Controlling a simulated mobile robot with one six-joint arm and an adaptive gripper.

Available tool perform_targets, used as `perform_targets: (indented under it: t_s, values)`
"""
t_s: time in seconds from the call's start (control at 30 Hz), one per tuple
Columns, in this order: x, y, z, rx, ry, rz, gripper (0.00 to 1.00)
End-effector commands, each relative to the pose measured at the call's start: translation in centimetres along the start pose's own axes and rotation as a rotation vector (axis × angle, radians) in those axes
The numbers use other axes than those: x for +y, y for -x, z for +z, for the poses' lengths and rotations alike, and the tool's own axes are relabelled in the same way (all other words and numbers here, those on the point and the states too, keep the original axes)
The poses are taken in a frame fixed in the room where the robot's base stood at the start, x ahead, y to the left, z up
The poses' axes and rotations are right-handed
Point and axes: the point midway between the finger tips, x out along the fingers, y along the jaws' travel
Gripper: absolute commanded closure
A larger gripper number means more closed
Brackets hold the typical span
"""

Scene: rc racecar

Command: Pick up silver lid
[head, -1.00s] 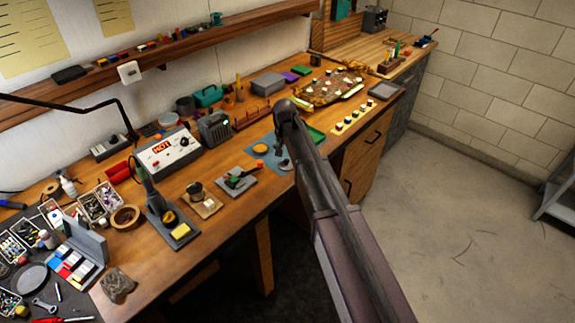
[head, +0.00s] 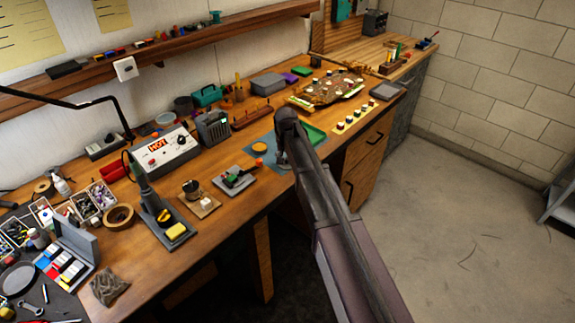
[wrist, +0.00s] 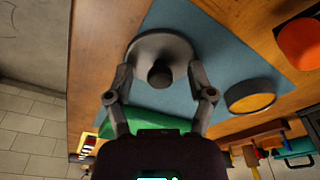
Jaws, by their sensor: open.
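The silver lid (wrist: 160,47) is a round grey disc with a dark knob (wrist: 160,75) in its middle. It lies on a blue mat (wrist: 225,45) in the wrist view. My gripper (wrist: 160,72) is open, with one finger on each side of the knob. The fingertips overlap the lid's near part in the picture; I cannot tell whether they touch it. In the head view my gripper (head: 282,160) is over the blue mat, and my arm hides most of the lid.
An orange-yellow round piece (wrist: 250,97) lies beside the lid on the mat. A green tray (wrist: 155,121) is under the gripper's near side in the wrist view. A grey stand with a small tool (head: 236,181) is left of the mat. The bench's front edge is close.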

Motion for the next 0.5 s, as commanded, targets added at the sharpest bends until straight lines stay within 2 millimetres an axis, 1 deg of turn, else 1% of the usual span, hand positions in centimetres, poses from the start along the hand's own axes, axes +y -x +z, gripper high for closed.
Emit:
perform_targets:
  t_s: [0.4,0.43,0.47,0.5]
  values:
    - [-0.01,0.03,0.00,0.000,0.000,0.000,0.30]
    - [-0.01,0.03,0.00,0.000,0.000,0.000,0.33]
    - [-0.02,0.03,0.00,0.000,0.000,0.000,0.42]
    - [-0.02,0.03,0.00,0.000,0.000,0.000,0.54]
